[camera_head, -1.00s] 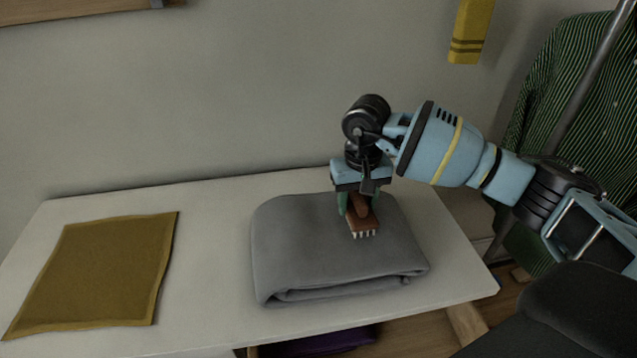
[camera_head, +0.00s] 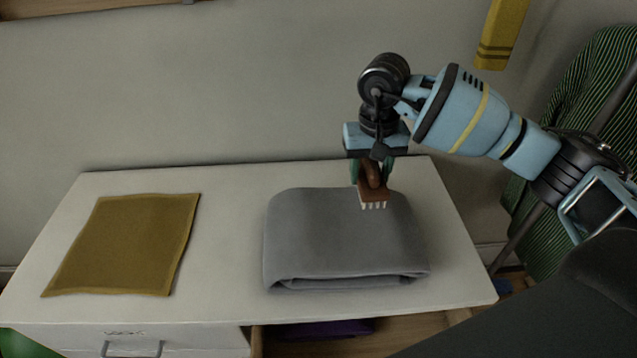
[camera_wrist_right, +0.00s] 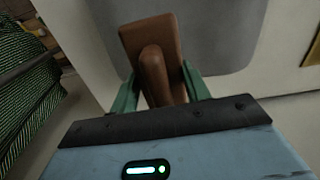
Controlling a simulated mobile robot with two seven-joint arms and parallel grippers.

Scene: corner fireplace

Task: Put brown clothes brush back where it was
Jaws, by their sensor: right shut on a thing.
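The brown clothes brush (camera_head: 374,193) has pale bristles pointing down. My right gripper (camera_head: 372,172) is shut on its handle and holds it over the back right part of the folded grey cloth (camera_head: 330,235); whether the bristles touch the cloth is hard to tell. In the right wrist view the brush (camera_wrist_right: 153,55) sits between the green fingers of the right gripper (camera_wrist_right: 160,90), with the grey cloth behind it. My left gripper is not in view.
A mustard cloth (camera_head: 125,243) lies flat on the left of the white table top (camera_head: 230,210). An open drawer with a purple thing (camera_head: 320,329) is below the front edge. A green striped garment (camera_head: 590,130) hangs at the right. The table between the two cloths is clear.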

